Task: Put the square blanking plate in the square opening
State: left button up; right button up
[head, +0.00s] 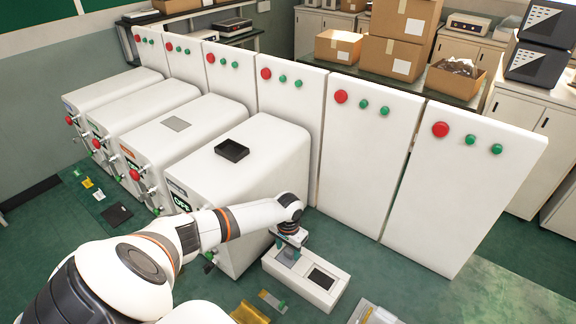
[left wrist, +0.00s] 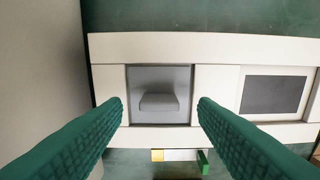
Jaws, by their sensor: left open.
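The white panel box (head: 273,265) stands low beside the large white machine. In the left wrist view the panel (left wrist: 215,47) fills the middle. The grey square blanking plate (left wrist: 160,80), with a raised grip tab in its middle, lies within the square opening on the left, thin dark gaps along its sides. I cannot tell whether it sits fully flush. My left gripper (left wrist: 160,108) is open, its green fingers apart on either side of the plate's tab and not touching it. In the head view the left gripper (head: 285,241) hangs over the panel. My right gripper is not in view.
A dark rectangular window (left wrist: 275,94) is right of the plate. A white machine (head: 240,165) with a black tray (head: 232,150) on top stands close left of the panel. A yellow item (head: 249,313) lies nearer me.

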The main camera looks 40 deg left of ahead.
aim_at(287, 253)
pick_arm(q)
notch_tip(287, 253, up, 10)
jog(key=b, duration=0.1)
jog(key=shift+s, duration=0.1)
dwell(0.7)
